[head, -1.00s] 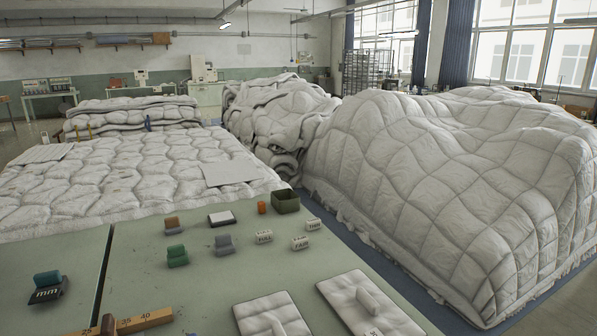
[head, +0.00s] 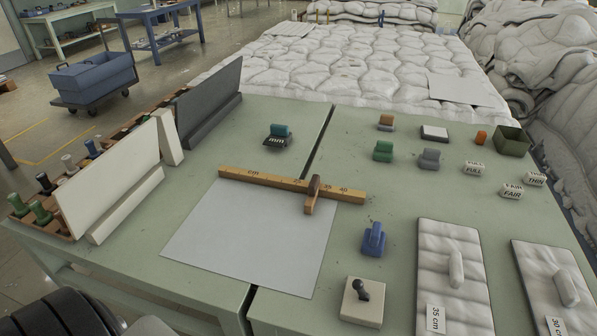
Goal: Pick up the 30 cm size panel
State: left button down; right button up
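The 30 cm panel (head: 535,262) is a pale quilted slab with a rounded grip standing up along its middle. It lies flat on the green table at the lower right, and its "30 cm" label (head: 558,326) is partly cut off by the frame. A similar 35 cm panel (head: 436,270) lies to its left, with its own grip and label. Neither of my grippers shows in the head view.
A wooden ruler (head: 240,177) with a slider lies across a grey sheet (head: 230,235). A quilt (head: 365,65) lies behind the table.

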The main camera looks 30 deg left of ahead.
aim_at(561, 301)
jog(key=u, duration=0.9)
jog(key=z, duration=1.7)
jog(key=i+l+u, duration=0.1)
jog(key=u, duration=1.1)
jog(key=l+u, duration=0.25)
jog(key=l, duration=0.25)
jog(key=l+u, duration=0.25)
jog(key=l, duration=0.25)
jog(key=l+u, duration=0.2)
jog(key=l, duration=0.25)
jog(key=k+l+u, duration=0.25)
jog(key=l, duration=0.2)
jog(key=l+u, duration=0.25)
jog(key=l, duration=0.25)
jog(key=k, duration=0.05)
